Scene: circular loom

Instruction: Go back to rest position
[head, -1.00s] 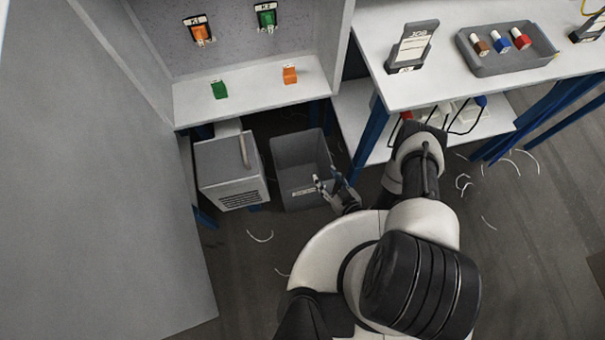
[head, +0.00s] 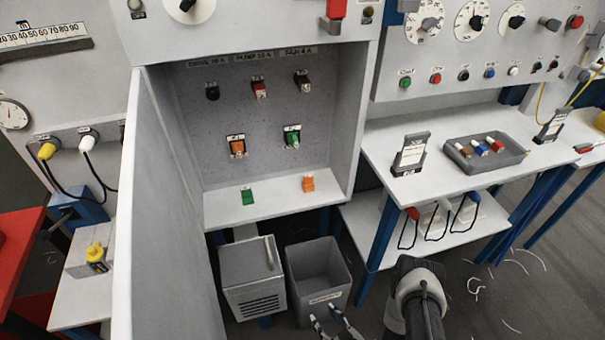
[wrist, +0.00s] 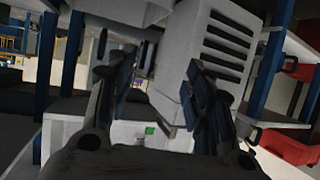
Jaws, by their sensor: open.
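My gripper (head: 332,324) is at the bottom edge of the head view, in front of the grey bin (head: 322,264). Its two fingers are apart with nothing between them. In the wrist view my gripper (wrist: 160,85) also shows open and empty, with a grey louvred box (wrist: 222,45) beyond the fingers. My arm reaches in from the bottom of the head view, and part of the gripper is cut off by the frame edge.
A white table (head: 440,185) bears a tray (head: 515,155) of coloured plugs. The grey cabinet door (head: 165,210) stands open at left.

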